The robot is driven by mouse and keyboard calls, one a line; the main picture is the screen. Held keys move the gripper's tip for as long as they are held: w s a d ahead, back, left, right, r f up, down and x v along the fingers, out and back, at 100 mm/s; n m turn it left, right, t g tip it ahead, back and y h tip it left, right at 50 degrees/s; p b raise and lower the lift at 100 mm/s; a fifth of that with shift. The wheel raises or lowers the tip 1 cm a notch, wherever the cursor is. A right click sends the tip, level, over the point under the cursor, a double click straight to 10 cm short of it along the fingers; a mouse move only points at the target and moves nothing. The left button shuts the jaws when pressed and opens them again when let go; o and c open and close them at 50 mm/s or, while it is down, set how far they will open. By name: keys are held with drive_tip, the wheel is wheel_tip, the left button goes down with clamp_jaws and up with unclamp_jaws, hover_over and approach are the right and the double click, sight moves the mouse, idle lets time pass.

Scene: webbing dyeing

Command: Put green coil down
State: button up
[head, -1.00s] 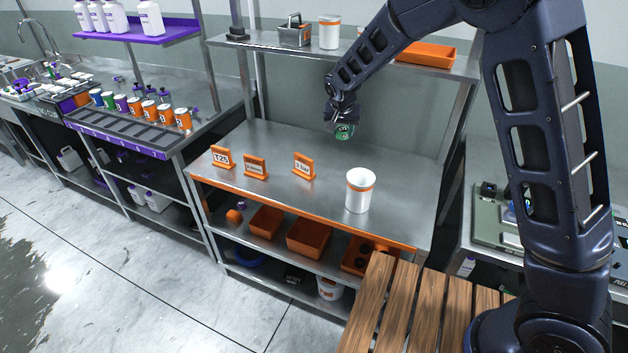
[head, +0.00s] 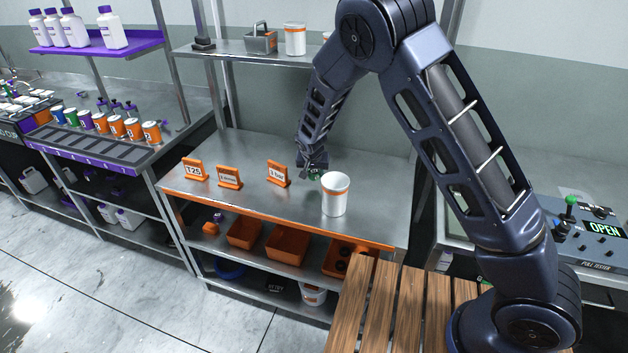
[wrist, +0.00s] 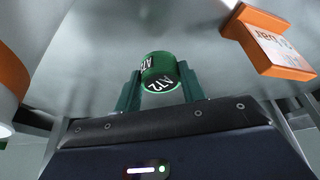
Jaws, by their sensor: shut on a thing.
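The green coil (wrist: 160,75) is a small green cylinder marked "A72" in the wrist view. My gripper (wrist: 160,92) is shut on it, one finger on each side. In the head view my gripper (head: 314,170) is low over the steel bench (head: 250,203), just behind the white tub with an orange band (head: 335,195). Only a bit of green shows there, partly hidden by the tub and gripper. I cannot tell whether the coil touches the bench.
An orange sign (head: 278,173) stands just left of my gripper; it also shows in the wrist view (wrist: 268,42). Two more orange signs, "T25" (head: 194,170) and another (head: 229,177), stand farther left. The bench between signs and front edge is clear. A shelf (head: 235,50) is above.

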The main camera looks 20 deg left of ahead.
sight(314, 179)
drive_tip(key=shift+f, duration=1.9)
drive_tip(key=shift+f, duration=0.1)
drive_tip(key=o, duration=1)
drive_tip(key=shift+c, duration=0.2)
drive_tip(key=v, duration=1.2)
drive_tip(key=shift+w+d, duration=0.1)
